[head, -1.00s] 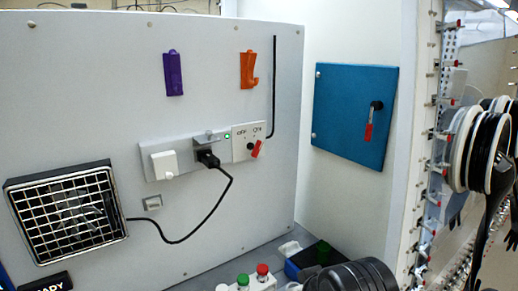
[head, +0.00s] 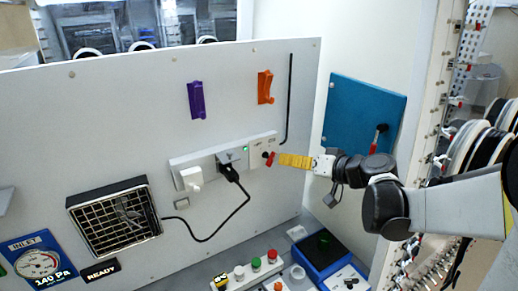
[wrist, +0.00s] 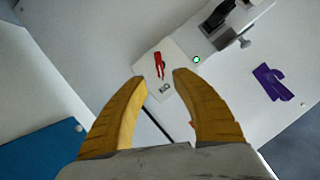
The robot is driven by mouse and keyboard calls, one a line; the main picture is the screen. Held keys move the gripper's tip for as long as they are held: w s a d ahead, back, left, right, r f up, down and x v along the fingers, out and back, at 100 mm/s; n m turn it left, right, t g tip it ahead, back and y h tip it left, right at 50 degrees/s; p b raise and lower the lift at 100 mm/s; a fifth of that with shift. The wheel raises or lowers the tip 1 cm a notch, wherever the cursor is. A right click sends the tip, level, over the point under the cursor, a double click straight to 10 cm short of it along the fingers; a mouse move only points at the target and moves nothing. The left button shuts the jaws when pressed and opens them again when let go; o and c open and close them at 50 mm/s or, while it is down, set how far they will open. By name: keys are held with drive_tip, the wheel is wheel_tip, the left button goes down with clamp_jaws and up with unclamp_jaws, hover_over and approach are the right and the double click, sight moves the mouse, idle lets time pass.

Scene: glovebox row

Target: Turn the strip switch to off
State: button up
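The strip switch is a white plate (head: 257,144) at the right end of the power strip, with a red handle (head: 270,159) on a dark pivot. The handle slants down on the ON side in the head view. My gripper (head: 282,160) has yellow fingers reaching in from the right, tips close to the handle. In the wrist view my gripper (wrist: 161,75) is open, with a clear gap between the fingertips. The red handle (wrist: 159,66) shows just beyond that gap, near its middle. A printed label (wrist: 165,88) shows between the fingers. I cannot tell whether a finger touches the handle.
A black plug (head: 228,166) with a cable and a white plug (head: 191,179) sit in the strip. A green light (wrist: 197,59) glows beside the switch. Orange (head: 265,87) and purple (head: 196,99) hooks are above. A blue door (head: 350,113) with a red-handled latch is right.

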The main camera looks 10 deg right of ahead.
sight(274, 158)
drive_tip(key=x, duration=0.7)
drive_tip(key=shift+w+a+f, duration=0.1)
drive_tip(key=shift+w+a, duration=0.05)
drive_tip(key=shift+w, duration=0.2)
drive_tip(key=shift+s, duration=0.1)
clamp_jaws()
